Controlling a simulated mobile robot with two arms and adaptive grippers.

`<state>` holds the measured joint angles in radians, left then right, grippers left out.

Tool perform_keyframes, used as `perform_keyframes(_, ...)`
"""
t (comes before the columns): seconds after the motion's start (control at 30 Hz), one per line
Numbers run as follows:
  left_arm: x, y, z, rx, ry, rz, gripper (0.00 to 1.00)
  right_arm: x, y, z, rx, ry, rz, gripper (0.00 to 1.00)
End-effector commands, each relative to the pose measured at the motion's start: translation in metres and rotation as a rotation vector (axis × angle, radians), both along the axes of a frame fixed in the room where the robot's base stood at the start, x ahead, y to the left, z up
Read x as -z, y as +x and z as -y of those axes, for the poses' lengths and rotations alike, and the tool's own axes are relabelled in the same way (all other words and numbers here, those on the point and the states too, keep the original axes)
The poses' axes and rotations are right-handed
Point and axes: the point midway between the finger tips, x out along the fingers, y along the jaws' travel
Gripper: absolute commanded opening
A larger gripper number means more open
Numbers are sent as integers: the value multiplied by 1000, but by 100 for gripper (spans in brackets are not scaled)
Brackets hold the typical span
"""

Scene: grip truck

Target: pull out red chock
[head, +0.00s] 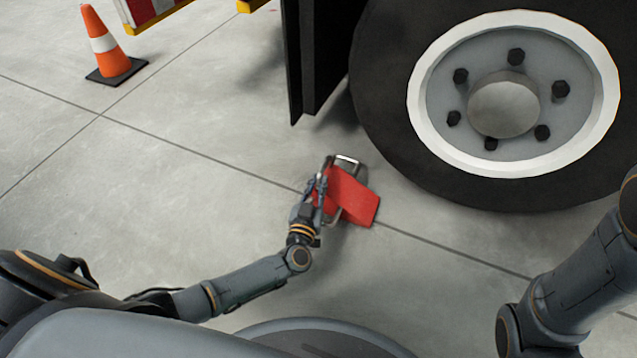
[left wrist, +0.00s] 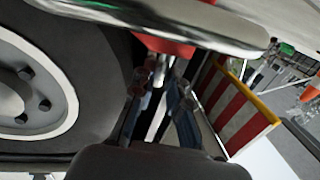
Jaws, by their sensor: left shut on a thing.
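The red chock (head: 354,199) is a wedge-like block with a metal handle, left of the truck's wheel (head: 503,100). A strip of bare floor shows between it and the tyre in the head view. My left gripper (head: 322,184) is at the chock's left side, shut on it. The fingers partly hide that side, so the exact grip point is unclear. In the left wrist view the fingers (left wrist: 155,85) reach up to a shiny metal bar (left wrist: 170,22) with a bit of red behind it. My right arm shows at the right edge; its gripper is out of view.
The big black tyre and a dark mudflap (head: 318,60) stand just behind the chock. An orange and white cone (head: 107,45) stands at the far left. A red and white striped board (left wrist: 238,112) shows in the left wrist view. The floor left of the chock is clear.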

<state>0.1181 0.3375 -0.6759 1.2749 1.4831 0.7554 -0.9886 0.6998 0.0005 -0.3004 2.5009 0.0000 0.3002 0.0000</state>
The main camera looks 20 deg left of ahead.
Motion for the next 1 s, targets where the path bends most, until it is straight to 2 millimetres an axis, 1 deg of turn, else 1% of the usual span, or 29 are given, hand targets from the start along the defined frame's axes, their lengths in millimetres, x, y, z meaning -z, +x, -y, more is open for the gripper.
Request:
perform_keyframes(0.3, 0, 0, 0, -1, -3, 0, 0, 0, 0, 0, 0, 0, -1, 0)
perform_keyframes(0.33, 0, 0, 0, -1, -3, 0, 21, 0, 0, 0, 0, 0, -1, 0)
perform_keyframes(0.43, 0, 0, -1, -2, -2, 1, 41, 0, 0, 0, 0, 0, -1, 0)
perform_keyframes(0.77, 0, -2, 0, -1, -1, 0, 42, -1, 2, 0, -1, 3, -5, 0)
perform_keyframes(0.87, 1, -11, 1, -1, -2, -2, 42, -1, 2, 0, 0, 2, -4, 0)
perform_keyframes(1.0, 2, -35, 4, -1, -1, -3, 42, 0, 1, 0, 0, 1, -2, 0)
